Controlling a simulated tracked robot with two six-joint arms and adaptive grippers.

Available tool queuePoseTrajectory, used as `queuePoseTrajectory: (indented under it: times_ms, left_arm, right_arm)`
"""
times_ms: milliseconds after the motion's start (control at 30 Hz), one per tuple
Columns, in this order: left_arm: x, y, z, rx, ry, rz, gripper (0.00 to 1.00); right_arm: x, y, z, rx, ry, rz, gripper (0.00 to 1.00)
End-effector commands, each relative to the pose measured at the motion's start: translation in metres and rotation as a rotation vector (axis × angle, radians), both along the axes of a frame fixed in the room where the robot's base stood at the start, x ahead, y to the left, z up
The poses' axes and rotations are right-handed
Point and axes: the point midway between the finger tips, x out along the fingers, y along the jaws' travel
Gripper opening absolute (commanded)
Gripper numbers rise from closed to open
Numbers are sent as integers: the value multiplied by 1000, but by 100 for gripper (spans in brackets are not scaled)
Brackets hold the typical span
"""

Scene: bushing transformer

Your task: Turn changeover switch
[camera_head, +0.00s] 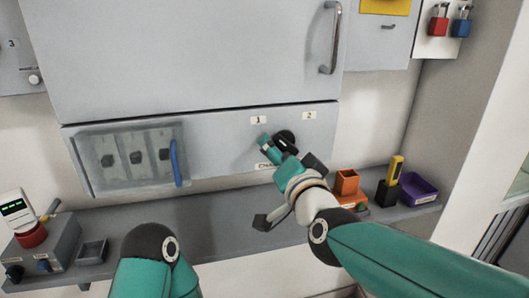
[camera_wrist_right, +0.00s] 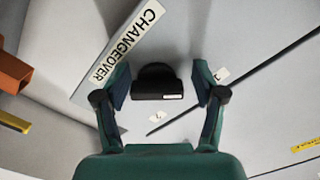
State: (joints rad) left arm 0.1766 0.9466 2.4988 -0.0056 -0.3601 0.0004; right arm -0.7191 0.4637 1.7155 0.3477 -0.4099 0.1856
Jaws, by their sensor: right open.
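The changeover switch (camera_head: 287,138) is a round black knob on the lower grey panel. In the right wrist view the switch (camera_wrist_right: 158,82) shows a dark grip bar with a small white mark. Labels "1" (camera_head: 258,119) and "2" (camera_head: 309,115) sit above it. The "CHANGEOVER" label (camera_wrist_right: 118,42) is partly hidden by my arm in the head view. My right gripper (camera_head: 277,145) is open at the switch. In the right wrist view its fingers (camera_wrist_right: 161,84) are on either side of the knob, with gaps visible.
Left of the switch is a clear cover (camera_head: 130,158) with a blue handle (camera_head: 175,163). A shelf (camera_head: 215,222) below holds a meter (camera_head: 17,212), an orange block (camera_head: 347,182), a yellow tool (camera_head: 396,168) and a purple bin (camera_head: 418,188). Padlocks (camera_head: 438,22) hang upper right.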

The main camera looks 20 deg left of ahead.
Motion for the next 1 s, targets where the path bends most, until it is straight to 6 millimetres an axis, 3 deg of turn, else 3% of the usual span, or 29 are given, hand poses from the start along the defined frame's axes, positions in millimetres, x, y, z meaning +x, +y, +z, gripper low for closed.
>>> queuePoseTrajectory:
  times_ms: [33, 333, 800, 1000]
  left_arm:
    - [0, 0, 1, 0, 0, 0, 67]
    - [0, 0, 1, 0, 0, 0, 67]
    - [0, 0, 1, 0, 0, 0, 67]
    - [0, 0, 1, 0, 0, 0, 67]
  right_arm:
    - [8, -13, 14, 23, -26, -32, 85]
    - [-3, -18, 14, 21, -25, -28, 85]
    - [-82, -55, 5, 2, -7, -5, 85]
    - [-98, -64, 3, -2, -2, -2, 85]
